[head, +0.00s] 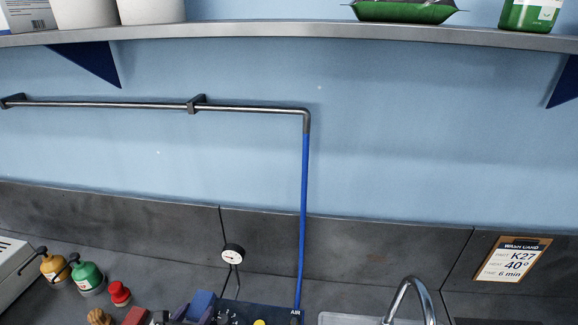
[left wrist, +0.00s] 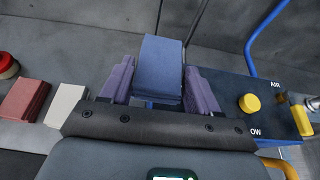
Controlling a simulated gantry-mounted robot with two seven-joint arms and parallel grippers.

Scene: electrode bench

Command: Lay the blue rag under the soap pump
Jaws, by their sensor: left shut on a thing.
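The blue rag (left wrist: 162,66) looks like a thick folded block. It stands between the two purple fingers of my left gripper (left wrist: 160,86) in the left wrist view, and the gripper is shut on it. In the head view the rag (head: 202,304) and my left gripper (head: 198,314) show at the bottom edge, partly cut off. My right gripper is not in view.
A red folded block (left wrist: 25,98) and a white block (left wrist: 67,105) lie left of my gripper. A dark panel marked AIR with a yellow knob (left wrist: 249,103) is to its right. A red button (head: 119,293), gauge (head: 232,254) and tap (head: 412,296) also stand here.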

